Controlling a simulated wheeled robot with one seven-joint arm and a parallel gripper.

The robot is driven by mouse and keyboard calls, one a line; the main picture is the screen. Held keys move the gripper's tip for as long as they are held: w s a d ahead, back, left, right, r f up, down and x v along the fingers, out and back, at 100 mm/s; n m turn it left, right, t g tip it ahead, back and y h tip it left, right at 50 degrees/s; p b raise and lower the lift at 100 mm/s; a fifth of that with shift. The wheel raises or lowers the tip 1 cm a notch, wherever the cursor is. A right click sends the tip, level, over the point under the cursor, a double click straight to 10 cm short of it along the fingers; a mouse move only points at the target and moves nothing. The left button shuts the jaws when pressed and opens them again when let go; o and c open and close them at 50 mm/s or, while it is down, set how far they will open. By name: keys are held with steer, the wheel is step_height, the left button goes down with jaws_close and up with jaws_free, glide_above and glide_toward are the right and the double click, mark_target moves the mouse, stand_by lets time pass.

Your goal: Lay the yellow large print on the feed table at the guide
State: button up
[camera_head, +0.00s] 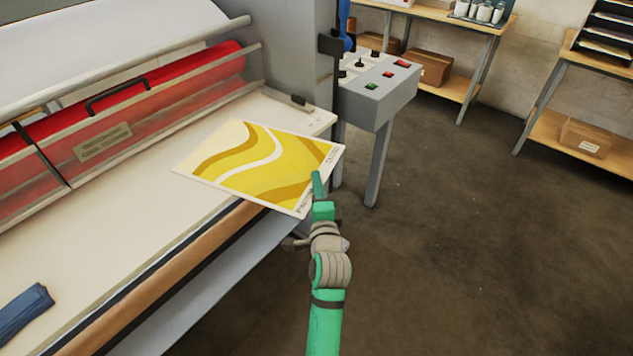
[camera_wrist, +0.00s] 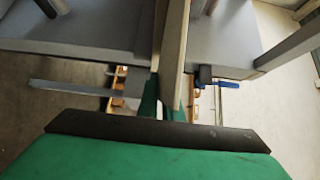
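The yellow large print (camera_head: 262,160), with wavy gold and white bands and a white border, is over the right end of the cream feed table (camera_head: 120,235). Its near right corner sticks out past the table's front edge. I cannot tell whether it touches the table or hovers just above it. My gripper (camera_head: 318,186) is at that near right edge and appears shut on it. In the wrist view the print (camera_wrist: 173,50) shows nearly edge-on as a thin pale strip running to my green fingertips (camera_wrist: 162,105). A small dark knob (camera_head: 299,101), perhaps on the guide, stands behind the print.
The red roller behind a clear cover (camera_head: 130,120) runs along the table's back. A grey control box (camera_head: 376,90) with buttons stands right of the table. A blue cloth-like item (camera_head: 24,310) lies at the table's front left. Shelves stand far off; the right floor is clear.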

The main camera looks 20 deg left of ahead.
steer(key=shift+o, duration=1.2)
steer(key=shift+r, duration=0.2)
steer(key=v, duration=1.2)
steer(key=s+d+f+n+h, duration=0.5)
steer(key=s+d+f, duration=0.65)
steer(key=s, duration=0.25)
steer(key=s+d+f+n+g+h, duration=0.1)
steer(key=s+n, duration=0.7)
steer(key=s, duration=1.2)
steer(key=shift+s+d+f+h, duration=0.15)
steer(key=shift+d+f+h, duration=0.35)
steer(key=shift+d+h, duration=0.45)
